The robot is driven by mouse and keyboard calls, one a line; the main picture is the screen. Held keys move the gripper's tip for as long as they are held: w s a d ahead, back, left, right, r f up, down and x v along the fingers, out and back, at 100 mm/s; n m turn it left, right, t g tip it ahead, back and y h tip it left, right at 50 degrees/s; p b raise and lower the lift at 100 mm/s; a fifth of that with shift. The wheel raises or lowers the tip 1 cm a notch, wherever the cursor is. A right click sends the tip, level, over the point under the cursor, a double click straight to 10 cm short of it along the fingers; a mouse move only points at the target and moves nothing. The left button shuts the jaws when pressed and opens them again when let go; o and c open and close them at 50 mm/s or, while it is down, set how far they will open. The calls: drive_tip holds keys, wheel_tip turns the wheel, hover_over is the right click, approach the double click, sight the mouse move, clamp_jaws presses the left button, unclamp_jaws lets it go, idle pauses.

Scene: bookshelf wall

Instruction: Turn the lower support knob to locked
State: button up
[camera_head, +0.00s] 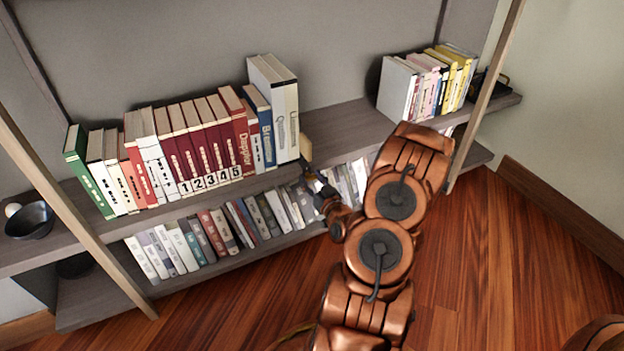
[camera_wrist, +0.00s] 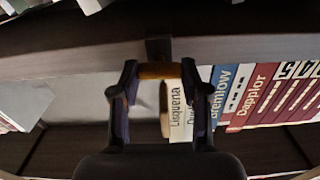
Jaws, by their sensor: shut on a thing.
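An amber knob (camera_wrist: 160,71) shows in the wrist view as a short bar under a dark bracket (camera_wrist: 158,48) at the shelf edge. My gripper (camera_wrist: 160,74) is shut on it, with one finger at each end of the bar. In the head view my gripper (camera_head: 312,184) is at the front edge of the upper shelf, just right of the tall white books. The knob is too small and covered there to make out. I cannot read any lock mark or tell which way the knob is turned.
Books (camera_head: 195,150) fill the left of the upper shelf (camera_head: 345,125), and more books (camera_head: 215,230) stand on the lower shelf. A tan piece (camera_head: 305,148) is beside the tall white books. A dark bowl (camera_head: 30,220) is far left. Wood floor (camera_head: 500,260) is clear at right.

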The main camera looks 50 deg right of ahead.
drive_tip(key=m+p, duration=0.1)
drive_tip(key=p, duration=0.1)
drive_tip(key=m+p, duration=0.1)
drive_tip(key=m, duration=0.1)
drive_tip(key=shift+r+m+p, duration=0.2)
drive_tip(key=shift+m+p, duration=0.1)
drive_tip(key=shift+p, duration=0.1)
drive_tip(key=m+p, duration=0.3)
drive_tip(key=m, duration=0.1)
drive_tip(key=shift+f+m, duration=0.15)
drive_tip(key=shift+m, duration=0.15)
drive_tip(key=m+p, duration=0.2)
drive_tip(key=m, duration=0.2)
drive_tip(key=shift+d+f, duration=0.1)
drive_tip(key=shift+f, duration=0.05)
drive_tip(key=m, duration=0.5)
drive_tip(key=shift+f, duration=0.15)
drive_tip(key=o, duration=1.1)
drive_tip(key=shift+o, duration=0.2)
drive_tip(key=shift+s, duration=0.1)
drive_tip(key=v, duration=1.2)
